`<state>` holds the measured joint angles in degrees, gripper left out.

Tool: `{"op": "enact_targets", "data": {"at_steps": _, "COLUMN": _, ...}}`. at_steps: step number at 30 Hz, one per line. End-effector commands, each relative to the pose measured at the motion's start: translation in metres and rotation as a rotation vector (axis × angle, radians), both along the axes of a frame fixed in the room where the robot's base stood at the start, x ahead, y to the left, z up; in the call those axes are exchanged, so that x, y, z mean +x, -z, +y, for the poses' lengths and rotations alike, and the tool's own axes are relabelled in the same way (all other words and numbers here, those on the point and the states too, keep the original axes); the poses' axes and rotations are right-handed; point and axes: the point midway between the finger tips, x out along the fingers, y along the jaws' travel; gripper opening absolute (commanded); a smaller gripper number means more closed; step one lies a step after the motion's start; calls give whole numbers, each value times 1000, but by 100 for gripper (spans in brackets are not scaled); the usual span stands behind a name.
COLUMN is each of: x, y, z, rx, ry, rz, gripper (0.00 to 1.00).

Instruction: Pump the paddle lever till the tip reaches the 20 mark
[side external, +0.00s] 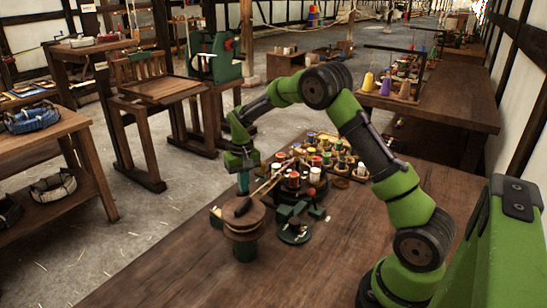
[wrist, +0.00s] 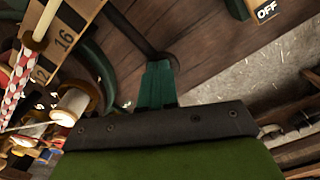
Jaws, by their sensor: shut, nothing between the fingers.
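My gripper (side external: 243,188) is shut and empty, pointing down just above a round wooden-topped device on a green base (side external: 245,249) at the bench's front. In the wrist view my shut green fingertips (wrist: 159,66) are at the end of a dark bar (wrist: 132,28), which looks like the paddle lever. I cannot tell whether they touch. A pale wooden scale (wrist: 72,22) with black marks 16 and 12 shows at upper left. The 20 mark and the tip against the scale cannot be made out.
A red and white rope (wrist: 17,82) and a white spool (wrist: 72,102) are close by in the wrist view. An OFF label (wrist: 267,10) is at upper right. Several coloured spools (side external: 315,160) crowd the bench behind my gripper. The bench front (side external: 170,265) is clear.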

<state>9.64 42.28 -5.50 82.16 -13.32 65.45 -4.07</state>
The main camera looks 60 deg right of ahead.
Motion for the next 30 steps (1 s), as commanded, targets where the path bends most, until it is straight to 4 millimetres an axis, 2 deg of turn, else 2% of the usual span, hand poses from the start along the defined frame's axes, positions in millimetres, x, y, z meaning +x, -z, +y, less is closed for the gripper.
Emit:
{"op": "enact_targets", "data": {"at_steps": 24, "x": 0, "y": 6, "z": -1, "rx": -1, "ry": 0, "rz": 1, "gripper": 0}}
{"op": "enact_targets", "data": {"at_steps": 30, "x": 0, "y": -6, "z": -1, "rx": -1, "ry": 0, "rz": -2, "gripper": 0}}
